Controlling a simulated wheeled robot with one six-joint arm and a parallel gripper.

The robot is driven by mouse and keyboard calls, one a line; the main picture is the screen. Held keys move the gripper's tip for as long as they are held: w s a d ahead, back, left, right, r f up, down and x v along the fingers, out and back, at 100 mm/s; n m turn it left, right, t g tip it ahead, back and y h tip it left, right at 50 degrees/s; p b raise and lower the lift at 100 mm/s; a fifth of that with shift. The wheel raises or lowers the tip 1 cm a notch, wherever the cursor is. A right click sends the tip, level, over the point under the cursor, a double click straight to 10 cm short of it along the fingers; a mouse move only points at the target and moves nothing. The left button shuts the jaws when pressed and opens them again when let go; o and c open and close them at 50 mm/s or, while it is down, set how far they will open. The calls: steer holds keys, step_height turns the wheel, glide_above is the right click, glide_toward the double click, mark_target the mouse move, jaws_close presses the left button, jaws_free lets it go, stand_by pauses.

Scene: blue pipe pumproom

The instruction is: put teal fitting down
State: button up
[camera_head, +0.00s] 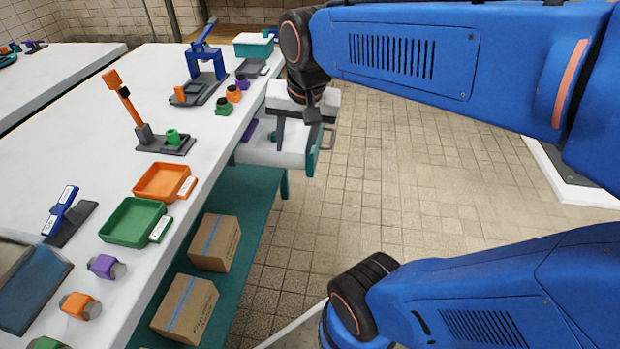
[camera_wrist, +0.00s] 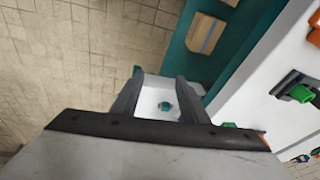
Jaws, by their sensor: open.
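The teal fitting (camera_wrist: 166,107) rests on the white floor of an open drawer in the wrist view, seen between my two fingers and apart from both. In the head view I cannot clearly make it out behind my gripper. My gripper (camera_head: 295,140) points down over the drawer, with its fingers spread and nothing held. The fingers also show in the wrist view (camera_wrist: 161,92). The drawer (camera_head: 285,158) sticks out from the side of the white bench, with a teal front and a grey handle.
The white bench (camera_head: 205,128) carries a green tray (camera_head: 110,238), an orange tray (camera_head: 150,182), a lever stand (camera_head: 165,143) and a blue press (camera_head: 205,75). Small coloured fittings stand near its edge. Cardboard boxes (camera_head: 213,242) sit on the teal shelf below.

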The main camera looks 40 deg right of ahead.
steer(key=s+a+f+n+t, duration=0.1)
steer(key=s+f+n, duration=0.3)
steer(key=s+n, duration=0.3)
steer(key=shift+s+a+f, duration=0.15)
steer(key=shift+s+f, duration=0.15)
steer(key=shift+f, duration=0.05)
